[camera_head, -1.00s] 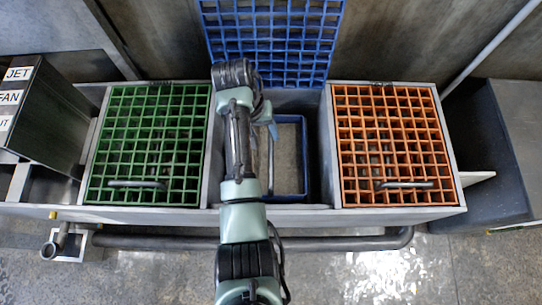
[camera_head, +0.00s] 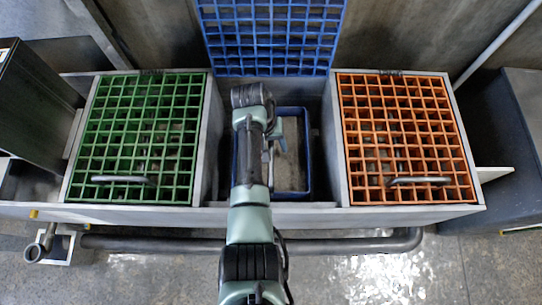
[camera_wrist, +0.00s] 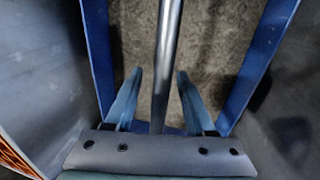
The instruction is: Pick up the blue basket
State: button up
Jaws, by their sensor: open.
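The blue basket (camera_head: 308,165) sits in the open middle bay, under the raised blue grate. My arm hides its left part in the head view. In the wrist view its blue side wall (camera_wrist: 262,60) and opposite wall run past both sides of my gripper (camera_wrist: 160,75). A grey metal handle bar (camera_wrist: 167,45) passes between the two fingers, lengthwise. The fingers are apart, one on each side of the bar, with a gap to it. In the head view my gripper (camera_head: 277,140) is over the basket's middle. How far the fingertips reach below the bar is unclear.
A blue grate (camera_head: 268,38) stands open behind the bay. A closed green grate (camera_head: 135,135) is on the left, a closed orange grate (camera_head: 405,135) on the right. Grey bay walls (camera_head: 327,140) stand close beside the basket. A pipe (camera_head: 350,243) runs along the front.

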jog(key=shift+f, duration=0.2)
grip_shut()
jog(key=shift+w, duration=0.1)
dwell(1.2)
